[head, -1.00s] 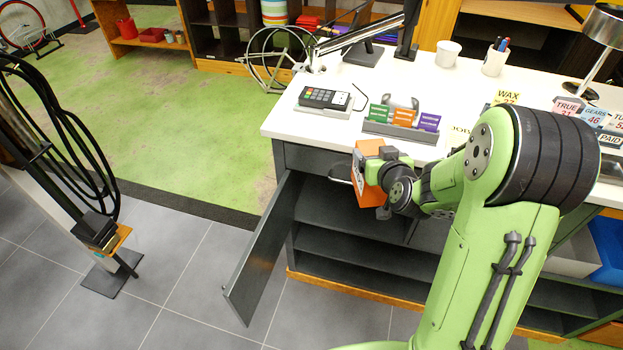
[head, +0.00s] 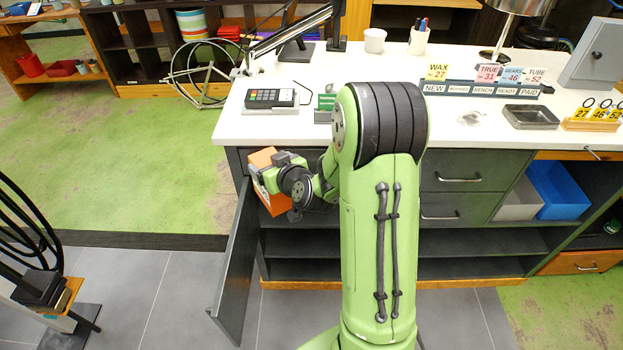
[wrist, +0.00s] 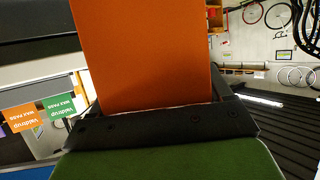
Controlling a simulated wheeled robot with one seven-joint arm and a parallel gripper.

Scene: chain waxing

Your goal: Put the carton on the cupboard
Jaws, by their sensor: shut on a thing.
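The orange carton (head: 272,202) is held in my gripper (head: 272,178), in front of the left part of the grey cupboard (head: 340,271) under the white counter. In the wrist view the carton (wrist: 142,50) fills the top middle, between the dark jaws (wrist: 155,122). The cupboard has its hinged door (head: 236,265) swung open toward the front left, with open shelves inside. The carton is at about the height of the door's top edge and just below the counter top. My arm hides the middle of the cupboard.
On the white counter (head: 245,123) stand a card terminal (head: 271,97), a lamp, two white cups, and a row of signs (head: 480,88). A metal tray (head: 530,116) lies at right. A blue bin (head: 558,190) sits in a shelf at right.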

